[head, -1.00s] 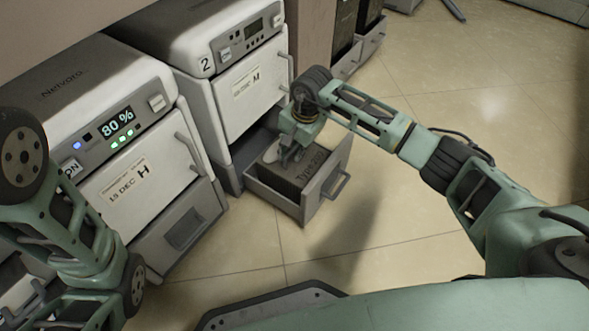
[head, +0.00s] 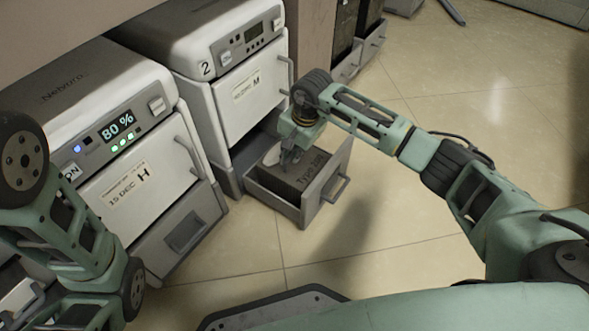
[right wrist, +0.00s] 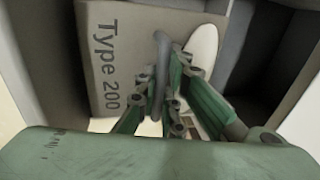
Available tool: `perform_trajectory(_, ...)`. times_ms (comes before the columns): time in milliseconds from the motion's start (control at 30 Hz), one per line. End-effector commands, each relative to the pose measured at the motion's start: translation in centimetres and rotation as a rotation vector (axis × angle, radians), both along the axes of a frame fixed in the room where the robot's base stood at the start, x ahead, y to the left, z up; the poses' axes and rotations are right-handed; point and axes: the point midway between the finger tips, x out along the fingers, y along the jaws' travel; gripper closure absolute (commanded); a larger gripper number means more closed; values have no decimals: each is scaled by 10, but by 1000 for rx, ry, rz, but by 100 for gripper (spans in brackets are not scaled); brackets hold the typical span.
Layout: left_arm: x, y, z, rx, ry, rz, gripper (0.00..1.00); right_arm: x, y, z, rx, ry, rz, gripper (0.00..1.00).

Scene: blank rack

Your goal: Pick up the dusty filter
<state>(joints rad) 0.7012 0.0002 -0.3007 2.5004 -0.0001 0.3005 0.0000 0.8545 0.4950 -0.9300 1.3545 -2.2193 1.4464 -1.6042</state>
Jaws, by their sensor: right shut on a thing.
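The filter (head: 307,174) is a grey-brown block marked "Type 200", with a pale oval patch on top. It sits in the pulled-out lower drawer (head: 318,207) of machine 2. In the right wrist view the filter (right wrist: 105,70) shows with a grey loop handle (right wrist: 158,60) on its top face. My right gripper (head: 291,156) reaches down from above. Its fingers (right wrist: 174,82) are shut on the handle in the right wrist view. I cannot make out dust on the filter. My left arm shows at the left edge, but its gripper is out of view.
Machine 2 (head: 207,40) stands behind the drawer. A machine reading 80 % (head: 85,90) stands to its left, its lower drawer (head: 183,230) closed. Dark units (head: 360,25) stand farther back. The tiled floor (head: 430,95) to the right is clear apart from my arm.

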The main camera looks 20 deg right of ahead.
Motion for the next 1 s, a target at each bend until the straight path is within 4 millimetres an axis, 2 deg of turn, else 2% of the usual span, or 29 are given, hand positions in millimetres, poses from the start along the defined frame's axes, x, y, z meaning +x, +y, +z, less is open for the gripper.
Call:
perform_trajectory(367, 1, 0, 8, 0, 2, 0, 83, 2, 0, 12, 2, -5, 0, 100)
perform_trajectory(600, 5, 0, 27, -1, 14, 0, 83, 2, 0, 41, 1, -7, 0, 100)
perform_trajectory(700, 23, 1, 23, -2, 60, 0, 83, 2, 1, 55, 2, -6, 2, 100)
perform_trajectory(1000, 57, 4, 15, -10, 171, -7, 83, 2, 0, 104, 2, -6, 0, 100)
